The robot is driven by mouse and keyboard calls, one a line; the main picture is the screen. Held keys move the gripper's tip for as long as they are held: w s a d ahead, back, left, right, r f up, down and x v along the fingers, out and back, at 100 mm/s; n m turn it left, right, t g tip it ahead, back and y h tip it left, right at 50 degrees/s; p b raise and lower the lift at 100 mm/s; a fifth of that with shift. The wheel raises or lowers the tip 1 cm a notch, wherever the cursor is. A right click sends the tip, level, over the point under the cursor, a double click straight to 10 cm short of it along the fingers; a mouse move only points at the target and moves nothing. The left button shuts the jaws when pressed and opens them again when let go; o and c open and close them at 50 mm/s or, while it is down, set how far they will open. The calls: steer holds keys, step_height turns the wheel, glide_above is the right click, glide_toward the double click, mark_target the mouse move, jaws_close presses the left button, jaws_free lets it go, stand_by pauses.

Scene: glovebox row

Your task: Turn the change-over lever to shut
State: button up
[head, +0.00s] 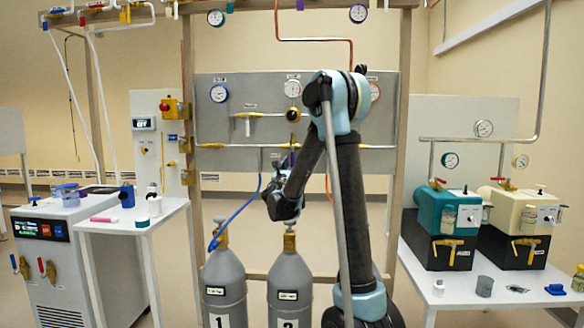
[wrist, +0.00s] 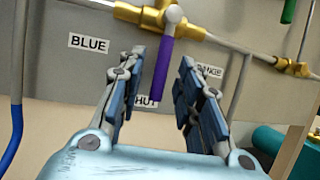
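The change-over lever (wrist: 161,68) has a purple handle and hangs from a grey pivot on a brass valve body (wrist: 195,25). In the wrist view it points down, over a partly hidden label that reads "HUT". My gripper (wrist: 162,58) is open, with one finger on each side of the purple handle and a visible gap on both sides. In the head view my gripper (head: 281,177) is low in front of the panel.
Two grey gas cylinders (head: 224,280) stand below, one with a blue hose (head: 240,212). Side tables (head: 150,220) (head: 490,290) flank the panel.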

steer(key=v, duration=1.1)
steer(key=shift+f, duration=0.15)
steer(key=s+d+f+m+g+h, duration=0.2)
steer(key=s+d+m+g, duration=0.25)
steer(key=d, duration=0.25)
steer(key=s+d+f+m+g+h, duration=0.1)
steer(key=s+d+m+g, duration=0.2)
steer(key=d+m, duration=0.4)
steer(key=s+d+f+m+g+y, duration=0.1)
steer(key=s+d+f+m+g, duration=0.4)
steer(key=s+d+f+m, duration=0.4)
steer(key=s+a+f+m+g+y, duration=0.1)
steer(key=s+f+m+g+y, duration=0.4)
steer(key=s, duration=0.9)
steer(key=s+a+f+m+y, duration=0.2)
steer(key=s+a+f+m, duration=0.1)
steer(key=s, duration=0.3)
steer(key=s+a+f+m+g+y, duration=0.1)
steer(key=s+a+f+m+y, duration=0.1)
steer(key=s+a+f, duration=0.3)
steer(key=shift+s+a+m+y, duration=0.3)
steer(key=shift+s+m, duration=0.35)
steer(key=shift+s, duration=0.2)
